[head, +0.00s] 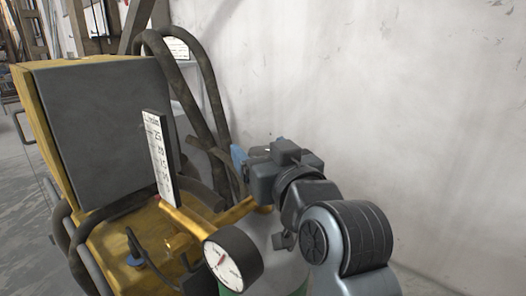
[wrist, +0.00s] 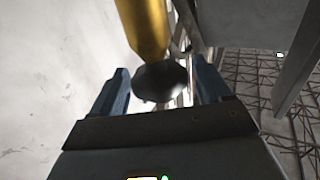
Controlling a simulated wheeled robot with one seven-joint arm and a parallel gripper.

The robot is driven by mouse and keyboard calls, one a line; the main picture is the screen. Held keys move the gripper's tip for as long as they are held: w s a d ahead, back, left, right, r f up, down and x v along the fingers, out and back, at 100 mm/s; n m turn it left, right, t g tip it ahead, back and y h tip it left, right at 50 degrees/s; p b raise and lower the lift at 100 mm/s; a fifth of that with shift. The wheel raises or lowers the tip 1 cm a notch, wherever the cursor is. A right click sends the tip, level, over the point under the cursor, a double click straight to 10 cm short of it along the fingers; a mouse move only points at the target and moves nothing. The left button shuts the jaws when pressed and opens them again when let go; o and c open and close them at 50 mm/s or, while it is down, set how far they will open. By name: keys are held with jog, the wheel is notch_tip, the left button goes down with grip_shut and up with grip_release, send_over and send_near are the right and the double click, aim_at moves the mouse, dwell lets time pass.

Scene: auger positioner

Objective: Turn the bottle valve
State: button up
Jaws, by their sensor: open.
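In the wrist view, a dark round knob (wrist: 160,82) sits at the end of a brass-coloured cylinder (wrist: 142,28), the valve part. My gripper (wrist: 163,77) is open, with one blue finger on each side of the knob. Gaps show between the knob and both fingers. In the head view, my gripper (head: 240,160) is above the brass valve stem (head: 237,212) on the grey-green gas bottle (head: 279,256). The knob is hidden there behind my gripper. A round white-faced gauge (head: 226,264) stands in front of the bottle.
A yellow machine with a dark grey panel (head: 105,125) stands at left. Thick dark hoses (head: 208,85) loop behind the valve. A white marked plate (head: 160,155) stands upright left of the valve. A pale wall (head: 400,100) fills the right side.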

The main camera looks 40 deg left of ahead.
jog(key=shift+c, duration=0.2)
jog(key=shift+r, duration=0.1)
jog(key=c, duration=0.9)
jog(key=shift+c, duration=0.2)
